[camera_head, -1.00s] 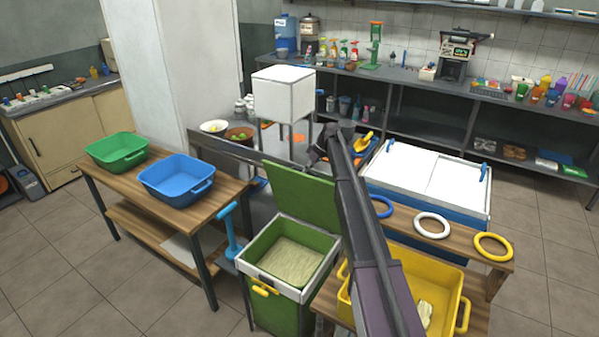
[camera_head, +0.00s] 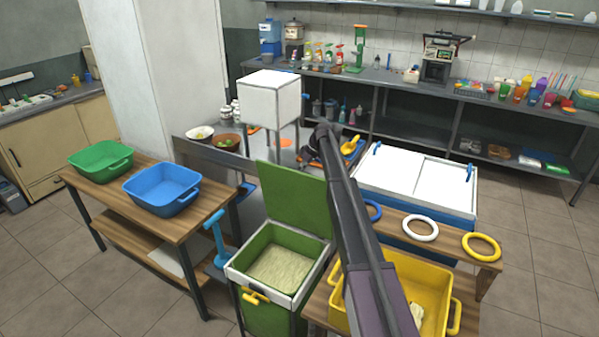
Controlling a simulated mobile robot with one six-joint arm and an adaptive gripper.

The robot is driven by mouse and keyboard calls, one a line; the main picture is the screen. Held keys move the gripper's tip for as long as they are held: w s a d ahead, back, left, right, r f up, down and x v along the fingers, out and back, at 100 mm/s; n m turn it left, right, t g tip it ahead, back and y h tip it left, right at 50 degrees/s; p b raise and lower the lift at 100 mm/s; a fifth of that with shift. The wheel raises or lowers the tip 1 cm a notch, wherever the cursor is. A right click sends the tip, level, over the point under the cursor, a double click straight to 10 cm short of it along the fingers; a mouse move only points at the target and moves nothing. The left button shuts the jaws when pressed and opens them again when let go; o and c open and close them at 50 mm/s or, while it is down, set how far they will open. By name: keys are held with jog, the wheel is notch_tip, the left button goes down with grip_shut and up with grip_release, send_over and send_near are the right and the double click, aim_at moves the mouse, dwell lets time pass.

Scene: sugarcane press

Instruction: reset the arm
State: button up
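My arm reaches from the bottom of the picture up and away toward the steel counter in the middle. Its far end, where my gripper (camera_head: 308,155) is, lies beside the white box-shaped press (camera_head: 268,100), to its lower right. The gripper is small, dark and mostly hidden behind the arm, so its fingers do not show clearly. I cannot see anything held in it. A yellow scoop (camera_head: 351,146) lies just to the right of the arm's end.
A yellow crate (camera_head: 440,285) is at the lower right, near a white-topped chest (camera_head: 400,170) and coloured rings (camera_head: 420,229). Green (camera_head: 100,160) and blue (camera_head: 162,190) tubs sit on the left table. Floor is free at far right.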

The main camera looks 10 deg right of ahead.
jog(key=o, duration=0.3)
jog(key=shift+w+f, duration=0.1)
